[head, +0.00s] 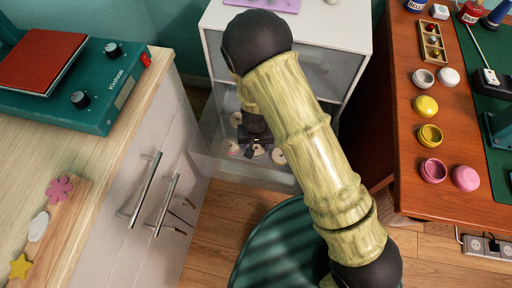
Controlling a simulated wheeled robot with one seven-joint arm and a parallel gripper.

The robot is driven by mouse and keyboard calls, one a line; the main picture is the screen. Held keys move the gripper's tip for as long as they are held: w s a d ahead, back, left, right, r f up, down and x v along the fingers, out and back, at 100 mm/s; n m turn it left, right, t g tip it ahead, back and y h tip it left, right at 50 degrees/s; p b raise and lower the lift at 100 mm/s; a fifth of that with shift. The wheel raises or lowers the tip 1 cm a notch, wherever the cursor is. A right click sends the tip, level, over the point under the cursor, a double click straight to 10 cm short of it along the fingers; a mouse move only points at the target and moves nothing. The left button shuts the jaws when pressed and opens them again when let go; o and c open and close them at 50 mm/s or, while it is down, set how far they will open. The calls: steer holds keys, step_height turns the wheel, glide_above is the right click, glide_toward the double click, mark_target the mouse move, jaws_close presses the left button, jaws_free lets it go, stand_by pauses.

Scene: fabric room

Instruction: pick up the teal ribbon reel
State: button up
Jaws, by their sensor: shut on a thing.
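My gripper (250,149) reaches down into an open, see-through drawer (207,146) of the white cabinet. It is small and dark in the head view, partly hidden by my arm. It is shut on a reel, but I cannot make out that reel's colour. Several pale round reels lie in the drawer: one (233,147) to the left of the gripper, one (278,156) to its right. No teal ribbon shows clearly; the arm and gripper hide part of the drawer.
The white cabinet (345,22) stands behind the drawer. A wooden counter (25,125) with a teal device (105,95) is at the left, its door handles facing the drawer. An orange-brown table (400,130) with several small pots is at the right.

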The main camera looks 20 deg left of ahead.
steer(key=shift+r, duration=0.1)
step_height(320, 180, up, 10)
steer(key=p, duration=0.4)
stand_by(0.5)
